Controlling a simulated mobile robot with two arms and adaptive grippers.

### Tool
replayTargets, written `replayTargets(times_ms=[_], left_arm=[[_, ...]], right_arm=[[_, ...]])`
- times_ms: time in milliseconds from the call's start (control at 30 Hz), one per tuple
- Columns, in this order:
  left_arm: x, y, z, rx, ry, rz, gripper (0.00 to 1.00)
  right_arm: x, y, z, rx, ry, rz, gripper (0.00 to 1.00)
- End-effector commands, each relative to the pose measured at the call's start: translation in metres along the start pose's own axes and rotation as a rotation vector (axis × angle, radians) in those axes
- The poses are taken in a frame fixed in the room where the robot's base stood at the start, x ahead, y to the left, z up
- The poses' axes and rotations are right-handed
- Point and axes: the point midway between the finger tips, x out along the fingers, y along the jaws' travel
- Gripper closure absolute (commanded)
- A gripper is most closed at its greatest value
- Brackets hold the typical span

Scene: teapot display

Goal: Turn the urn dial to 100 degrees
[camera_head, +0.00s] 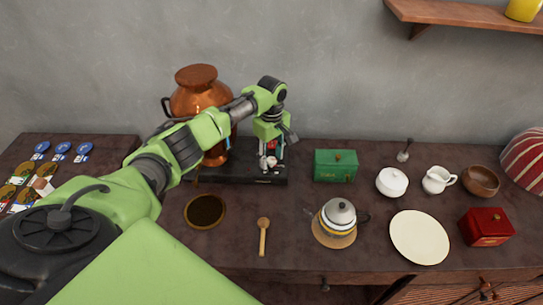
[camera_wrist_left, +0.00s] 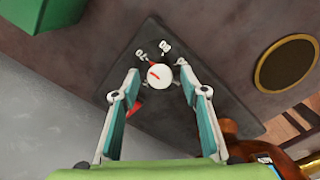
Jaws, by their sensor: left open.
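The urn dial (camera_wrist_left: 158,75) is a round white knob with a red mark, set on a dark base plate (camera_wrist_left: 225,95) with white markings beside it. In the head view the dial (camera_head: 268,162) shows just below my left gripper (camera_head: 270,155). In the left wrist view my left gripper (camera_wrist_left: 158,90) is open, with one finger on each side of the dial and a gap to each. The copper urn (camera_head: 196,100) stands behind my left arm, partly hidden by it. My right gripper is not in view.
A green box (camera_head: 335,172) stands right of the base plate. A round dark dish (camera_head: 205,212), a wooden spoon (camera_head: 263,235) and a teapot (camera_head: 340,218) are nearer the front. A white plate (camera_head: 419,238) and a red box (camera_head: 486,228) are at right.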

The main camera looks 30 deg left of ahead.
Motion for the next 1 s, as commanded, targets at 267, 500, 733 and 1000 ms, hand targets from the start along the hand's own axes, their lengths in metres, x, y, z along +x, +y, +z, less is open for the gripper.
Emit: replayTargets(times_ms=[267,500,733,1000], left_arm=[[0.001,0.0,0.0,0.0,0.0,-0.001,0.65],[0.001,0.0,0.0,0.001,0.0,-0.001,0.98],[0.0,-0.001,0.001,0.024,0.0,-0.002,0.98],[-0.002,-0.001,0.002,0.16,-0.004,-0.003,0.98]], right_arm=[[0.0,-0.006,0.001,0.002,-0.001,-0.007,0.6],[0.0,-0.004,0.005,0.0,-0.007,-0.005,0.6],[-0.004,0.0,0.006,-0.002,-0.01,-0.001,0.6],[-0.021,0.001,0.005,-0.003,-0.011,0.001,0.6]])
